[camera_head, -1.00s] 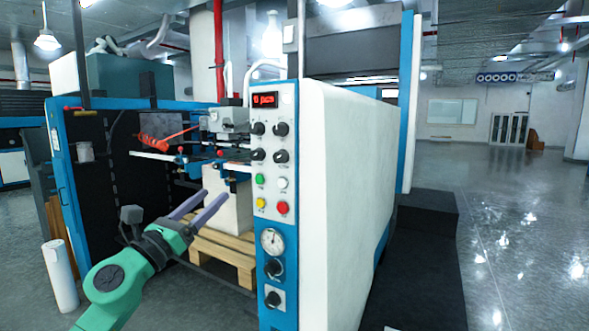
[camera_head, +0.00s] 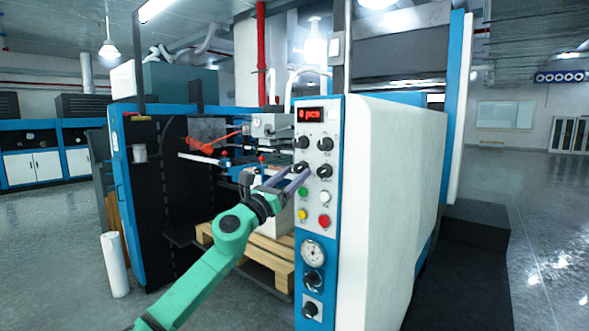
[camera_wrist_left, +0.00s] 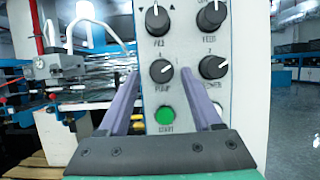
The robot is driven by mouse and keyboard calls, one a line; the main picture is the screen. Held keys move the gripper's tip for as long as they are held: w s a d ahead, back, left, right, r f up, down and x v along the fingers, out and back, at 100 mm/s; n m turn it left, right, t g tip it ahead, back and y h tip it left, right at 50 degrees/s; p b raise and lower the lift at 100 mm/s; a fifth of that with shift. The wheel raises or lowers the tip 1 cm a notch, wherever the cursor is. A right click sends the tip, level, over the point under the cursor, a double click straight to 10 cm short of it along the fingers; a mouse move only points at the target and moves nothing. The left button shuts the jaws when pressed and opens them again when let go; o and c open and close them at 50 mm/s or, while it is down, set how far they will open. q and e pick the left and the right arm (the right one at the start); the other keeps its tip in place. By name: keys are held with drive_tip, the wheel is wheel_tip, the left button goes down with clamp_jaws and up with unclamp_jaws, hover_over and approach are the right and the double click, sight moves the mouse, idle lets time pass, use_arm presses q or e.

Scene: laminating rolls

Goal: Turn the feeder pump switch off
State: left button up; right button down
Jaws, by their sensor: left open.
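The pump switch is a black knob (camera_wrist_left: 161,71) labelled PUMP in the left wrist view, above the green START button (camera_wrist_left: 165,115). In the head view the knob (camera_head: 301,168) is the lower left of the black knobs on the machine's control panel. My left gripper (camera_head: 297,177) is open at the panel, its two purple-grey fingers reaching towards this knob. In the left wrist view the knob shows between the fingertips (camera_wrist_left: 160,75); I cannot tell whether they are around it or still in front. The knob's exact pointer direction is unclear. My right gripper is not in view.
Other knobs (camera_wrist_left: 214,67) sit close to the right and above. Yellow (camera_head: 302,215) and red (camera_head: 324,221) buttons and a gauge (camera_head: 313,252) are lower on the panel. A wooden pallet (camera_head: 262,258) stands inside the machine. A white roll (camera_head: 115,264) stands on the floor at left.

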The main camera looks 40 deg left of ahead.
use_arm(q)
drive_tip(key=shift+w+d+r, duration=0.1)
drive_tip(key=shift+w+r, duration=0.05)
drive_tip(key=shift+w, duration=0.15)
drive_tip(key=shift+s, duration=0.1)
clamp_jaws()
